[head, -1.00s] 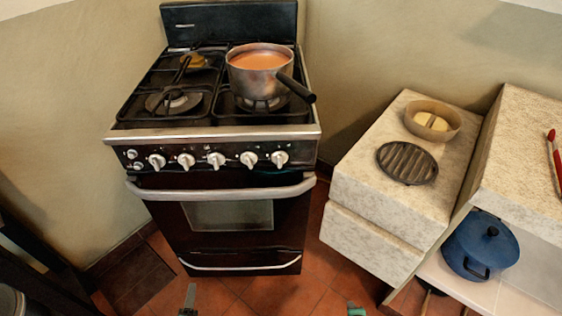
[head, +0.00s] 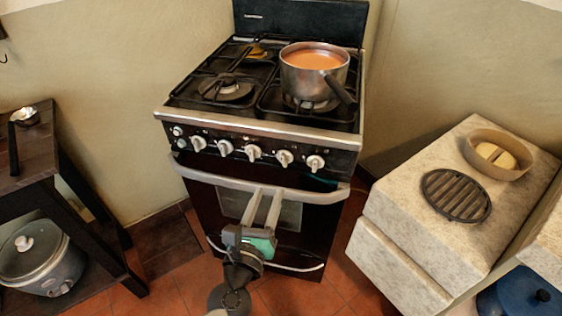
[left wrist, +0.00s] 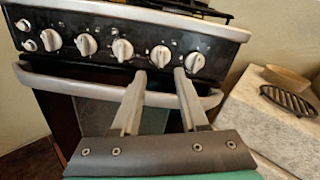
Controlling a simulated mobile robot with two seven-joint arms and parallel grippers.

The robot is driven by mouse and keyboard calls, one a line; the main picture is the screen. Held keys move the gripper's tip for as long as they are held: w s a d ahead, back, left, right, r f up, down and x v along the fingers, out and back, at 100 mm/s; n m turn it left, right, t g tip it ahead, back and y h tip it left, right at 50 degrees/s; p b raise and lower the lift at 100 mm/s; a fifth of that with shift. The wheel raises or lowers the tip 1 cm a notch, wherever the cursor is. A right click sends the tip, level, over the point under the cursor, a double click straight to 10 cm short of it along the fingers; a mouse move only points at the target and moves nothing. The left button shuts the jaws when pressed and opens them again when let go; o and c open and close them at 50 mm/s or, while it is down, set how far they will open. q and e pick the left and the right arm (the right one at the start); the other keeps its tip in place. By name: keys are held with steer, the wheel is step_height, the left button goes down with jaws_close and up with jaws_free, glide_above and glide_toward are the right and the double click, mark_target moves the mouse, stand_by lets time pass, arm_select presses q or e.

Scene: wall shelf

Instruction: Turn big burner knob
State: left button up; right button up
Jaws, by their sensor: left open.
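The black stove (head: 240,128) has a row of white burner knobs on its front panel, with two small ones stacked at its left end. The middle knob (head: 254,152) and the one right of it (head: 285,157) are nearest my left gripper (head: 267,190). That gripper is open and empty, its fingers pointing up in front of the oven door, below the knobs. In the left wrist view, the fourth large knob from the left (left wrist: 160,56) appears just beyond the gap between the fingertips (left wrist: 160,75). No contact shows. My right gripper is out of view.
A metal pot (head: 312,78) of orange liquid sits on the right burners, its handle toward the front right. The oven handle (head: 225,182) juts out below the knobs. A stone counter (head: 400,215) stands right, a dark table (head: 50,165) left.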

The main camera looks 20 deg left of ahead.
mark_target(282, 159)
arm_select(q)
steer(key=w, duration=1)
steer(key=shift+w+a, duration=0.2)
steer(key=shift+a, duration=0.05)
jaws_close()
